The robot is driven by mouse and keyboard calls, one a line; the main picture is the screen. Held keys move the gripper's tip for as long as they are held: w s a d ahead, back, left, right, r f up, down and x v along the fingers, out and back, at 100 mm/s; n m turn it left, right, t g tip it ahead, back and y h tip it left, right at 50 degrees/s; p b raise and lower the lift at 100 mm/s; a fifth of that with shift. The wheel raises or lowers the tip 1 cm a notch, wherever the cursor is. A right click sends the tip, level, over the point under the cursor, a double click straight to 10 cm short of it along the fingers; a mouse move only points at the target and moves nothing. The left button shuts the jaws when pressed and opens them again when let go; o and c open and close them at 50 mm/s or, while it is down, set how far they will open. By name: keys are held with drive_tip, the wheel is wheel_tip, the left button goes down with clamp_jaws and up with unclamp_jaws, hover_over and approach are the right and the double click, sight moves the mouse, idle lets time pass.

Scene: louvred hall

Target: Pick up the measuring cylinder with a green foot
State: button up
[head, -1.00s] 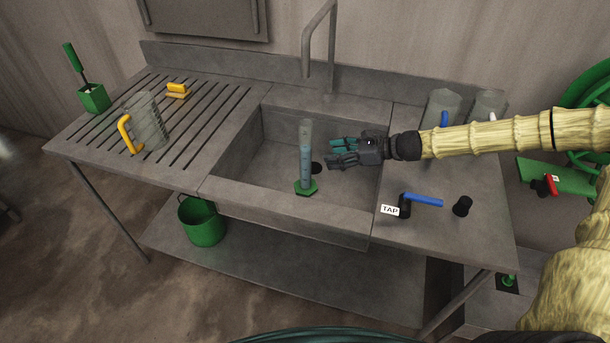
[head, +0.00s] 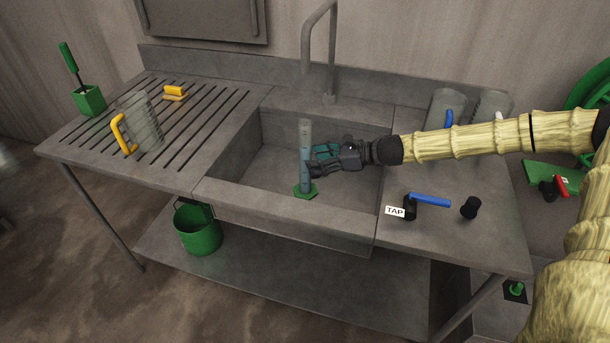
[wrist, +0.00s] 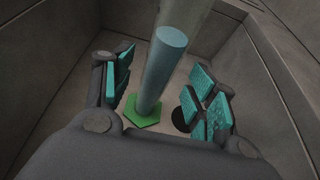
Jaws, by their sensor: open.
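The measuring cylinder (head: 305,158) stands upright in the sink basin on its green foot (head: 305,191). It is clear, with bluish contents in its lower part. My gripper (head: 313,161) reaches in from the right, with its fingertips at the cylinder's right side in the head view. In the wrist view the cylinder (wrist: 163,70) rises between the teal-padded fingers of my open gripper (wrist: 160,85). Gaps show on both sides of it there, so the fingers do not appear to touch it. The green foot (wrist: 142,111) lies beyond the fingers on the basin floor.
The sink walls (head: 290,210) surround the cylinder, and the dark drain (wrist: 186,117) is beside its foot. A tall faucet (head: 330,60) stands behind. A blue tap lever (head: 430,200) is at the right front. A jug with a yellow handle (head: 140,125) stands on the left drainboard.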

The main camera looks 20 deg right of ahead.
drive_tip(key=b+x, duration=0.1)
drive_tip(key=x, duration=0.1)
drive_tip(key=b+x, duration=0.2)
drive_tip(key=x, duration=0.1)
drive_tip(key=shift+d+f, duration=0.15)
drive_tip(key=shift+f, duration=0.15)
clamp_jaws()
